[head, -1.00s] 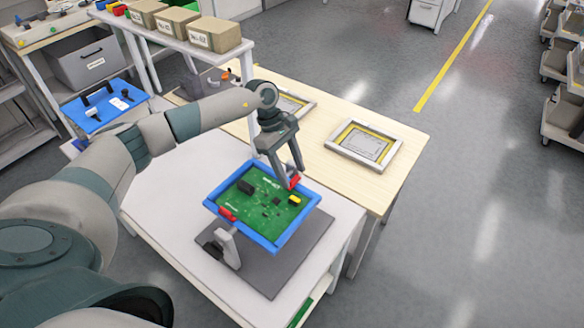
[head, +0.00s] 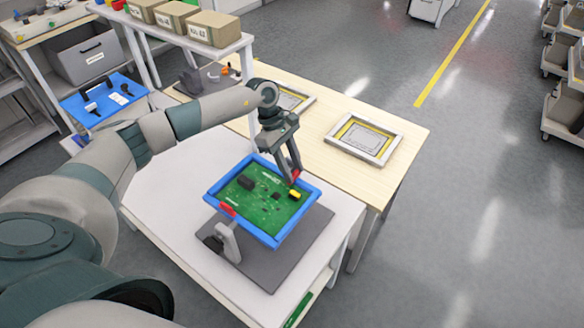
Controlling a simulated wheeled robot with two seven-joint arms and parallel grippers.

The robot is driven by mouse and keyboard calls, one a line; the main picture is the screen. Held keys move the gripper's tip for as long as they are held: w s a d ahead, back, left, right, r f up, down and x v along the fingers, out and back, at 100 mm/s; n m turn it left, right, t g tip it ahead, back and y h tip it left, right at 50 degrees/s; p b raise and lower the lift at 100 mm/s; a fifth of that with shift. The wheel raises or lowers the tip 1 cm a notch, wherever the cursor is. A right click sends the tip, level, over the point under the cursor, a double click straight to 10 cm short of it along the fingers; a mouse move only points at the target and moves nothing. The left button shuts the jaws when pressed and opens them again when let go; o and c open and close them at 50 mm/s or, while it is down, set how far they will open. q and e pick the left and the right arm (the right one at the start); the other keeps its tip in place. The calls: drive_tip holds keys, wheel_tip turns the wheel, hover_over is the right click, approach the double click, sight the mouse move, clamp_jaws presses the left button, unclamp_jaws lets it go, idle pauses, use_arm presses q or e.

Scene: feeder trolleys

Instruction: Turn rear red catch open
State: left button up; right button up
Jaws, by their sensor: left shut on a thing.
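A green circuit board (head: 262,207) lies in a blue frame (head: 279,239) on a tilted stand above a grey plate. The rear red catch (head: 295,174) is at the far right side of the frame, partly hidden by my fingers. My left gripper (head: 294,179) comes down from above and is shut on this catch. A second red catch (head: 227,209) sits at the near left edge of the frame, away from the gripper. My right gripper is not in view.
The grey plate (head: 300,255) rests on a white table (head: 160,195). A wooden table (head: 400,135) with framed panels (head: 364,139) adjoins behind. A shelf with cardboard boxes (head: 213,28) and a blue tray (head: 103,99) stand at the left. Open floor is at the right.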

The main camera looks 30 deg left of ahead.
use_arm(q)
drive_tip(key=shift+f+n+t+b, duration=0.2)
drive_tip(key=shift+n+t+b, duration=0.4)
drive_tip(key=shift+n+b, duration=0.75)
drive_tip(key=n+t+b, duration=0.1)
drive_tip(key=n+b, duration=0.2)
drive_tip(key=b, duration=0.1)
drive_tip(key=n+t+y+b, duration=0.1)
drive_tip(key=n+b, duration=0.3)
drive_tip(key=n+t+y+b, duration=0.1)
drive_tip(key=n+b, duration=0.3)
drive_tip(key=shift+s+d+n+t, duration=0.25)
drive_tip(key=shift+s+t, duration=0.05)
drive_tip(key=shift+s, duration=0.05)
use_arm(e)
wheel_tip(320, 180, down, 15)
use_arm(q)
drive_tip(key=n+y+b, duration=0.1)
drive_tip(key=n+b, duration=0.2)
drive_tip(key=shift+d+r+y, duration=0.1)
drive_tip(key=shift+r+y, duration=0.1)
drive_tip(key=shift+y, duration=0.2)
drive_tip(key=shift+n, duration=0.3)
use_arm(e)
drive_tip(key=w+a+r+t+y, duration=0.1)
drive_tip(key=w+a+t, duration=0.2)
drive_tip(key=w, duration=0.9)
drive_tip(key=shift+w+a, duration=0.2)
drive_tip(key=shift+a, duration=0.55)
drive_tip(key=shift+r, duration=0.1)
